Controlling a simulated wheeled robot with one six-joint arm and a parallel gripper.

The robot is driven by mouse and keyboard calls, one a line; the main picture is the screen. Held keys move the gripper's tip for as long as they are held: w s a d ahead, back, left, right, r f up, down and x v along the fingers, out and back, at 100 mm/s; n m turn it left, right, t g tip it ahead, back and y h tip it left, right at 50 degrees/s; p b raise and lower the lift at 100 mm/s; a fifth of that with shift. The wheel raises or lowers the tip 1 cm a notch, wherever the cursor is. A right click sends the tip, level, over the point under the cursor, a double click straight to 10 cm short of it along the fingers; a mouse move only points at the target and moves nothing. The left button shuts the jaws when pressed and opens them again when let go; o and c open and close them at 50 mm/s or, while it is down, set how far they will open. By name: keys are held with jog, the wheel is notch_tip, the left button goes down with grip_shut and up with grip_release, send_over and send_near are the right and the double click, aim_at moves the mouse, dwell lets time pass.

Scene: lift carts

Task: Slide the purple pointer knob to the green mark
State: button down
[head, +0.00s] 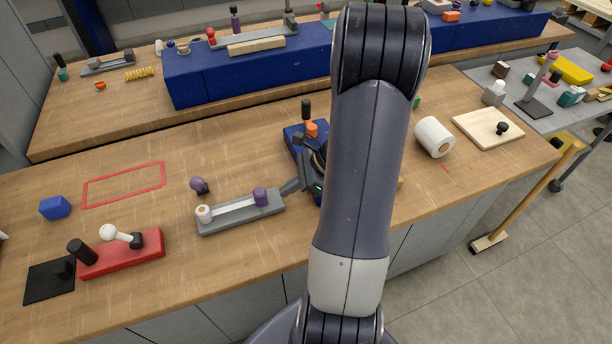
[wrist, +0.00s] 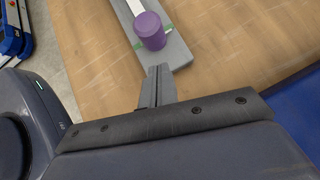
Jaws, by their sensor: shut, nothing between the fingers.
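The purple pointer knob (head: 260,196) is a short upright cylinder on a long grey slide base (head: 240,215) with a pale slot. It stands near the base's right end. In the wrist view the knob (wrist: 150,31) has green mark (wrist: 137,44) showing on both sides of it, so it stands over the mark's line. Whether it is exactly centred I cannot tell. My gripper (head: 291,187) is shut and empty, just off the base's right end. In the wrist view its fingertips (wrist: 159,70) are beside the base's end, apart from the knob.
A white roll-like piece (head: 203,213) sits at the base's left end. A purple ball knob (head: 198,184) stands behind the base. A blue block with an orange piece (head: 311,130) is behind my gripper. A red base with levers (head: 122,254) is at left. Open wood lies in front.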

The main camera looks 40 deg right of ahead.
aim_at(259, 194)
jog(key=shift+w+a, duration=0.35)
jog(key=shift+a, duration=0.25)
jog(key=shift+w+a, duration=0.3)
jog(key=shift+a, duration=0.3)
jog(key=shift+w+a, duration=0.3)
jog(key=shift+a, duration=0.4)
jog(key=shift+d, duration=0.1)
